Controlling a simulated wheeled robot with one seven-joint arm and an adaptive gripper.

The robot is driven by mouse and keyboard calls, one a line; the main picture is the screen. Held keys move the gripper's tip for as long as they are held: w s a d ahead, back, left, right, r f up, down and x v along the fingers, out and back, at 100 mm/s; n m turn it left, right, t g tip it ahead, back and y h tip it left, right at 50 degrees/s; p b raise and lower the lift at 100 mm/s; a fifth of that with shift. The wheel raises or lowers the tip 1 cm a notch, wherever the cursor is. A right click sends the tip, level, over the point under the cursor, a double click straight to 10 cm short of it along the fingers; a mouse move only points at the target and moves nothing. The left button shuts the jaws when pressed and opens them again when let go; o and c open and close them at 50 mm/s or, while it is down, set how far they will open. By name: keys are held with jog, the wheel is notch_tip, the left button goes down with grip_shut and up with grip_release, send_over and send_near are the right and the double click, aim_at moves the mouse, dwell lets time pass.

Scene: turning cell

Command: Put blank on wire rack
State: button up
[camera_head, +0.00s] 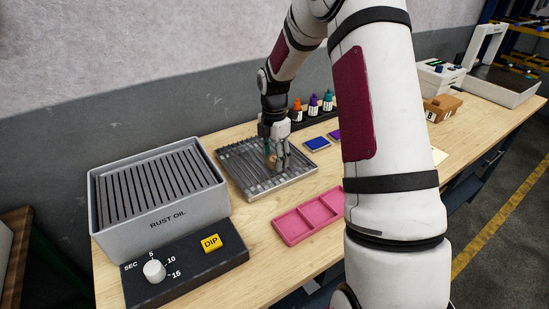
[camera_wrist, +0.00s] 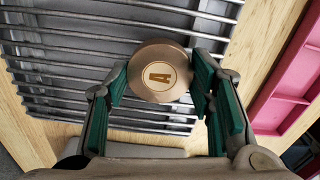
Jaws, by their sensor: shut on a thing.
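In the head view, the blank (camera_head: 269,161) shows small and partly covered by my gripper (camera_head: 275,158). The wire rack (camera_head: 241,179) is a grey metal tray with parallel wires. The blank and gripper are over the wire rack, toward its right part. I cannot tell whether the blank touches the wires.
A grey RUST OIL tank (camera_head: 162,225) with a slatted top stands left of the rack, with a dial and DIP button panel (camera_head: 190,268) before it. A pink divided tray (camera_head: 306,218) lies at right front. Small bottles (camera_head: 313,106) stand behind.

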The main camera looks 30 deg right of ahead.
jog(key=shift+f, duration=0.3)
jog(key=shift+f, duration=0.2)
jog(key=o, duration=1.4)
jog(key=shift+r, duration=0.1)
